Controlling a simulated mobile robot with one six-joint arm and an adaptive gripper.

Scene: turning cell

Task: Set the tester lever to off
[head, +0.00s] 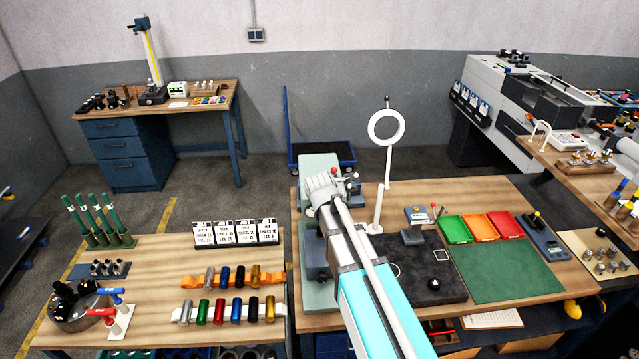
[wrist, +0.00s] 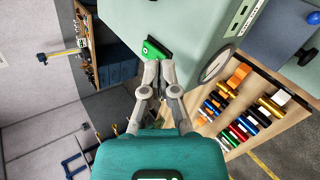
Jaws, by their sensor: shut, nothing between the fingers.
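A pale green machine stands at the left end of the main bench in the head view (head: 318,163), partly hidden behind my arm. In the wrist view its pale green body (wrist: 195,28) fills the top middle. A bright green piece with a dark edge (wrist: 153,50) sits on the machine's side; I cannot tell whether it is the tester lever or what setting it shows. My gripper (wrist: 158,70) is shut and empty, its fingertips close below the green piece; contact is unclear. In the head view the fingertips are hidden.
Coloured cylinders (head: 235,308) lie on the left bench.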

